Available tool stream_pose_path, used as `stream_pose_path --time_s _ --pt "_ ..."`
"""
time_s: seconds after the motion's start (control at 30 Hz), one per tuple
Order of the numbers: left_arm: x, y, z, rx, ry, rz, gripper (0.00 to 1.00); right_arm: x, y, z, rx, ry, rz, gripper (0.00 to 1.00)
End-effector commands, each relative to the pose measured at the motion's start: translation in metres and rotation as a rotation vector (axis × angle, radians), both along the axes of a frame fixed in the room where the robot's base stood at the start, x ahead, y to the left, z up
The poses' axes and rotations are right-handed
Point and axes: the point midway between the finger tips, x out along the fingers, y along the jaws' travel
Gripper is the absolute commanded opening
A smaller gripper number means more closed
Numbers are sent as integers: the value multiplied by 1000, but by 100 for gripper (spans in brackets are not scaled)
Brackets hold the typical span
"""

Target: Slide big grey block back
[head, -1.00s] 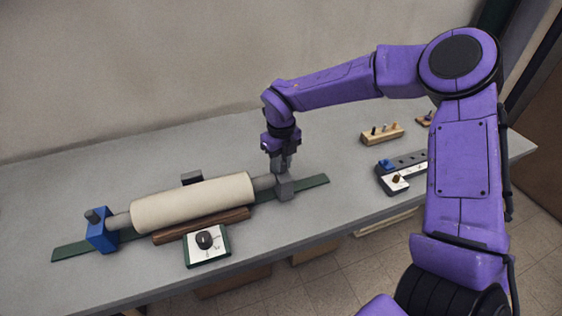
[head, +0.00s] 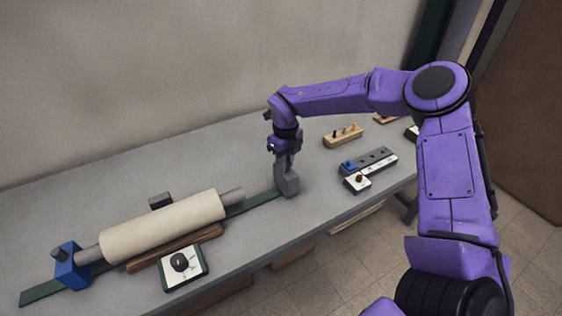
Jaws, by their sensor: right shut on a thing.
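The big grey block (head: 287,182) stands at the right end of the green rail (head: 250,203). My right gripper (head: 283,166) points down from above and is shut on the block's upper part. A cream roller (head: 165,226) lies above the rail, its left end in a blue block (head: 70,268). Its grey right shaft end (head: 235,196) is bare, with a clear gap between it and the grey block. My left gripper is not in view.
A brown bar (head: 172,249) and a white panel with a black knob (head: 184,266) lie in front of the roller. A small dark block (head: 160,201) is behind it.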

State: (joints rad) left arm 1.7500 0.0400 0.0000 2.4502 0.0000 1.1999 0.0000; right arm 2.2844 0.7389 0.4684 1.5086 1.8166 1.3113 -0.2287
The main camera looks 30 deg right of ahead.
Motion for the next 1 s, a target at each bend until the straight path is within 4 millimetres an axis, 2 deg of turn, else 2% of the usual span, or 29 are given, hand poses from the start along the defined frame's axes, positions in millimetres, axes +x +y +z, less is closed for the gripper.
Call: stream_pose_path --time_s 0.17,0.2,0.27,0.3,0.57,0.67,1.0 --pt "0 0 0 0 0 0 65 2 -5 3 -6 -10 -6 0" --pt "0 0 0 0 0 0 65 2 -5 3 -6 -10 -7 28" --pt "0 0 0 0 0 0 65 2 -5 3 -5 -10 -8 47" --pt "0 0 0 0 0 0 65 1 -5 3 -5 -9 -8 50" --pt "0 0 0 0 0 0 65 1 -3 3 -4 -6 -5 50" --pt "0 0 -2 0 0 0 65 2 -2 12 -4 -8 -5 50" --pt "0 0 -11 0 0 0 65 1 -4 88 -3 -11 -8 50"
